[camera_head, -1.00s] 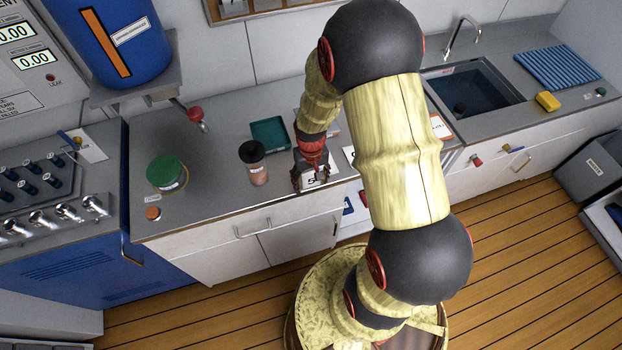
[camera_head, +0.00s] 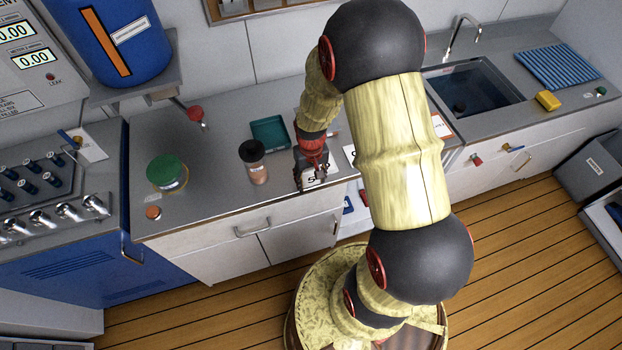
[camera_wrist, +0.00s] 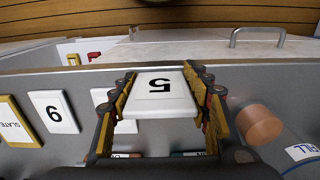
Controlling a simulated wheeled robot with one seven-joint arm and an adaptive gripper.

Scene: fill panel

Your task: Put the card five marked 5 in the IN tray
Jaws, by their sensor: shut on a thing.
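The white card five (camera_wrist: 160,96), its black 5 upside down in the wrist view, sits between the two fingers of my gripper (camera_wrist: 160,80). The fingers press on its left and right edges. In the head view my gripper (camera_head: 312,172) is over the counter's front edge, and the card (camera_head: 318,180) shows partly below it. I cannot tell how high the card is above the counter. A teal tray (camera_head: 270,133) lies behind and left of my gripper in the head view. I cannot read a label on it there.
A black-lidded jar (camera_head: 254,163) stands just left of my gripper, and a green-lidded jar (camera_head: 166,172) farther left. A card marked 9 (camera_wrist: 53,112) and a yellow-edged slate card (camera_wrist: 15,122) lie to the left in the wrist view. The counter between the two jars is clear.

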